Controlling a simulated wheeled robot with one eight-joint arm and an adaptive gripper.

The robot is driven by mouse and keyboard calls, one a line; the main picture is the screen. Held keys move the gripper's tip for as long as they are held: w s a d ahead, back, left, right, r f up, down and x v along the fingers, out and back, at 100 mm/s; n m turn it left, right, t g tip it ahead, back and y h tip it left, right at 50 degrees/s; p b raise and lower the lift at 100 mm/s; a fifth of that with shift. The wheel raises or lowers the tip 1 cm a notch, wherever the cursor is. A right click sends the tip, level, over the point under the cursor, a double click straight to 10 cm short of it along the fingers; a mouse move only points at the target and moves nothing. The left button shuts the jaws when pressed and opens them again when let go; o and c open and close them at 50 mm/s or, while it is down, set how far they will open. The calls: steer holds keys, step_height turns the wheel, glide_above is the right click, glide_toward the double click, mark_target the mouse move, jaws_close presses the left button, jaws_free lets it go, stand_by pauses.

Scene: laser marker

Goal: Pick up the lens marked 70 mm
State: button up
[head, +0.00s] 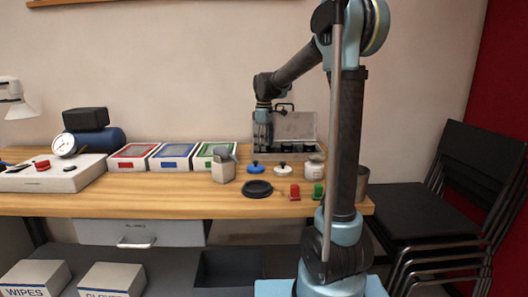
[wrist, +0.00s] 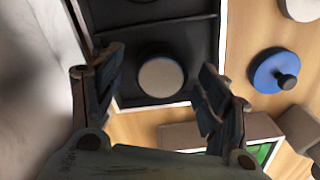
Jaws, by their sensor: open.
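My gripper (wrist: 162,80) is open in the wrist view, with one finger on each side of a round lens (wrist: 161,77). The lens has a pale grey-beige face and a dark rim. It lies in a black compartment of the lens case (wrist: 190,50), and no marking on it is readable. A divider separates it from the compartment above, where the edge of another round thing barely shows. In the head view my gripper (head: 263,142) is over the left part of the open case (head: 306,126), hiding that part. I cannot tell whether the fingers touch the lens.
A blue knobbed disc (wrist: 274,71) lies right of the case in the wrist view. In the head view, a grey jug-like container (head: 223,167), a black dish (head: 257,189), a white jar (head: 314,168) and red and green pieces stand near. Red, blue and green-topped boxes (head: 176,157) stand left.

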steer(key=shift+f, duration=0.25)
steer(key=c, duration=1.3)
